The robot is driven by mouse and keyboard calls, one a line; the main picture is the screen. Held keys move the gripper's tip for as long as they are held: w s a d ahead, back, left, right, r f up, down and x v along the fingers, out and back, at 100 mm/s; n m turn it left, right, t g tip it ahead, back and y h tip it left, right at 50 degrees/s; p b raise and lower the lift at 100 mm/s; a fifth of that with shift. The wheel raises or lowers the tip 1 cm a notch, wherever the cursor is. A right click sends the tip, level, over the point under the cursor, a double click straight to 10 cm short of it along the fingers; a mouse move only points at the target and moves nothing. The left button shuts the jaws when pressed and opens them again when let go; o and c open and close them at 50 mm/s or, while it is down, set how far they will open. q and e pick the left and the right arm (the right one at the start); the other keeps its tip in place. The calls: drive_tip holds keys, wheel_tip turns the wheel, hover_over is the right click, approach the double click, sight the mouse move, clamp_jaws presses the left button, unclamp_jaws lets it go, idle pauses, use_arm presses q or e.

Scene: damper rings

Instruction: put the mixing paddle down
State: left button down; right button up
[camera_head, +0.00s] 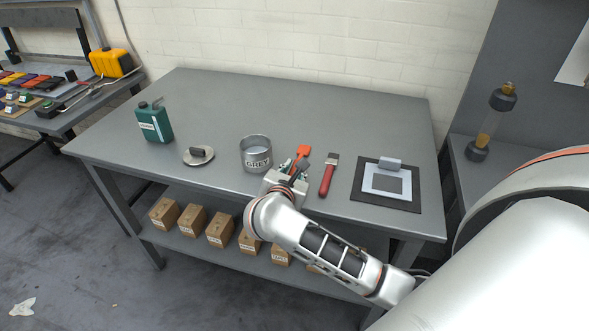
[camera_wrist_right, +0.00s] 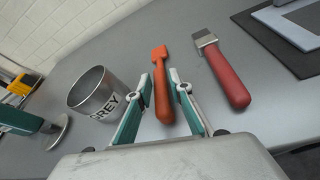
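The orange mixing paddle (camera_head: 302,152) shows in the head view beside the grey-labelled metal pot (camera_head: 257,154), its flat end toward the back of the table. In the right wrist view the paddle (camera_wrist_right: 160,82) appears to lie on the table, to the right of the pot (camera_wrist_right: 97,95). My right gripper (camera_wrist_right: 161,77) is open, with one finger on each side of the paddle's handle and gaps visible between handle and fingers. In the head view my right gripper (camera_head: 292,170) partly hides the handle. My left gripper is not in view.
A red-handled brush or scraper (camera_head: 328,175) lies just right of the paddle. Further right is a dark mat (camera_head: 410,200) with a grey plate. A round lid (camera_head: 199,156) and green can (camera_head: 155,122) stand left. The back of the table (camera_head: 300,100) is clear.

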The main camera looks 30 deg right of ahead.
drive_tip(key=o, duration=0.4)
drive_tip(key=shift+o, duration=0.2)
drive_tip(key=v, duration=1.2)
